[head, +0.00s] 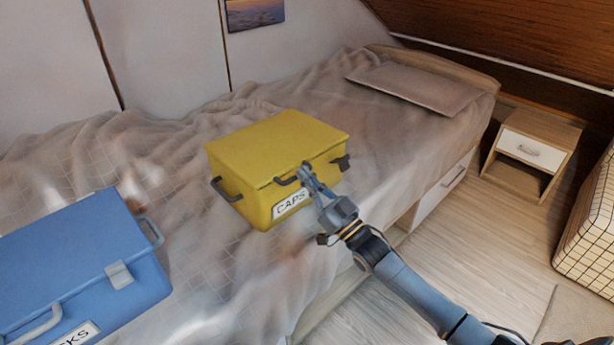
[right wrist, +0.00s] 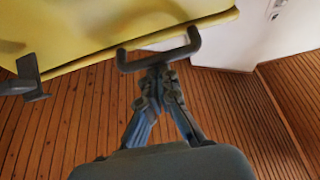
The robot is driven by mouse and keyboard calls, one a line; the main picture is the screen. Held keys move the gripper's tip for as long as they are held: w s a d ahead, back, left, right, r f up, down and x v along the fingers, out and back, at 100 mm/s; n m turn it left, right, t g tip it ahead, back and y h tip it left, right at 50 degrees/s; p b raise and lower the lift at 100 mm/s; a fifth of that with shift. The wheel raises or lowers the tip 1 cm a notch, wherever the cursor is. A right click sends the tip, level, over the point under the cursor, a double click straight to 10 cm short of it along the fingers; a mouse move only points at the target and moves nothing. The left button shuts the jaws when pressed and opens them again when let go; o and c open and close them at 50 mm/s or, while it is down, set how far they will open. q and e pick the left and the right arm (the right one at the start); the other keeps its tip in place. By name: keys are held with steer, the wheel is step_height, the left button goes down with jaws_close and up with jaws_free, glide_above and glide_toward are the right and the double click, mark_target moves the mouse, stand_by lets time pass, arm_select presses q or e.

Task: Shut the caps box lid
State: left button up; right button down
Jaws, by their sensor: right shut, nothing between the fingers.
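The yellow caps box (head: 249,194) sits on the bed with a white "CAPS" label on its front. Its lid (head: 277,142) lies down over the top in the head view, with no clear gap at the front edge. A dark handle is at the lid's front edge; in the right wrist view this handle (right wrist: 158,54) crosses just beyond my fingertips. My right gripper (head: 308,170) is shut and empty, at the front of the box beside that handle, hiding part of the front and label. I cannot tell whether it touches. My left gripper is not in view.
A blue box (head: 75,262) with a grey latch stands on the bed (head: 205,285) at the left. A pillow (head: 415,88) lies at the bed's far end. A nightstand (head: 533,148) and a checked piece (head: 590,225) are at right. Floor between is clear.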

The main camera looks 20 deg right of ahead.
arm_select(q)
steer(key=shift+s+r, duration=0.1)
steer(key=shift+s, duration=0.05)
arm_select(e)
steer(key=shift+f, duration=0.45)
